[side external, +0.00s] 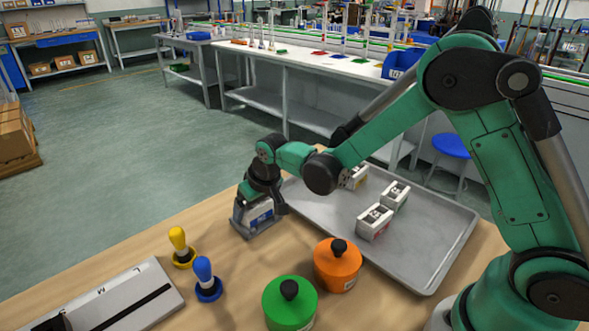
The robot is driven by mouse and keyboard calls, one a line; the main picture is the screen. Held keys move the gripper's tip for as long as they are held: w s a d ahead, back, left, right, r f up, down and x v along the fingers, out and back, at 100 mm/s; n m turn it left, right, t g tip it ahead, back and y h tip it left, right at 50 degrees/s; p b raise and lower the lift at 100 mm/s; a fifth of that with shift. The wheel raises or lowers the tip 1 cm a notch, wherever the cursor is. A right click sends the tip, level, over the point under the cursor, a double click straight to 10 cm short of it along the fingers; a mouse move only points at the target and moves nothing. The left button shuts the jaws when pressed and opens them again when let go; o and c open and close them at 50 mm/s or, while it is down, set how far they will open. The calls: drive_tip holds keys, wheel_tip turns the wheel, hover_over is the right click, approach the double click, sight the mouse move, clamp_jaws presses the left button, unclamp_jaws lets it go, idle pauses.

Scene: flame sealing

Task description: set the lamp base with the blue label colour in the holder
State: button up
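The lamp base with the blue label (261,217) is a small white block at the table's far edge. It sits in the grey holder (240,221), whose walls show around its lower part. My gripper (263,203) points down directly over it, with dark fingers close to its top. Whether the fingers are shut on the base or just around it is hidden at this size. Other white lamp bases stand on the grey tray: one at the back (355,177), partly behind my arm, one at the right (396,194) and one nearer (374,222) with a reddish label.
An orange lidded pot (337,268) and a green one (289,306) stand in front of the tray (431,262). Yellow-handled (178,241) and blue-handled (204,271) tools stand left of them. A grey slotted plate (120,298) lies at front left.

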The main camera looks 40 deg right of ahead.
drive_tip(key=shift+v, duration=2.8)
drive_tip(key=shift+s+d+r, duration=0.1)
drive_tip(key=shift+s+r, duration=0.1)
drive_tip(key=shift+r, duration=0.1)
drive_tip(key=s+d+r+t, duration=0.1)
drive_tip(key=s+d+r, duration=0.1)
drive_tip(key=s, duration=0.5)
drive_tip(key=s+d+r+t, duration=0.1)
drive_tip(key=s+r, duration=0.3)
drive_tip(key=s, duration=0.2)
drive_tip(key=shift+s+d+t, duration=0.3)
drive_tip(key=shift+s+d, duration=0.05)
drive_tip(key=shift+d, duration=0.05)
